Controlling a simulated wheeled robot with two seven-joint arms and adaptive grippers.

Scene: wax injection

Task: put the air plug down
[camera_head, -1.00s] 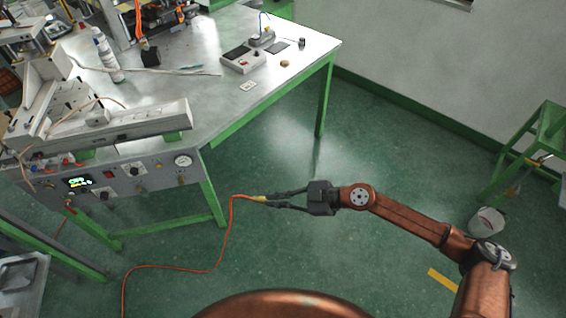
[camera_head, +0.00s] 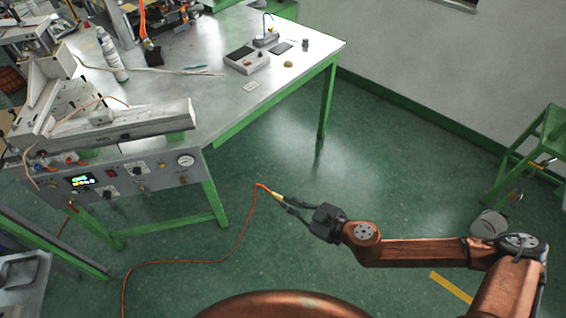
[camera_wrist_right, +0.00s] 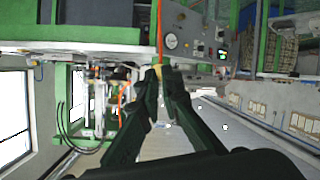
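The air plug (camera_head: 276,195) is a small yellow fitting on the end of a thin orange hose (camera_head: 240,235). My right gripper (camera_head: 285,201) is shut on it and holds it in front of the green-legged bench, over the floor. In the right wrist view the yellow plug (camera_wrist_right: 159,68) shows between the fingertips (camera_wrist_right: 162,75), with the orange hose running up from it. The fingers hide part of the plug. My left gripper is not in view.
The metal-topped bench (camera_head: 225,105) has a control panel (camera_head: 130,182) with a gauge and lit display on its front. A white machine arm, a spray bottle (camera_head: 111,55) and a small grey box (camera_head: 246,61) stand on top.

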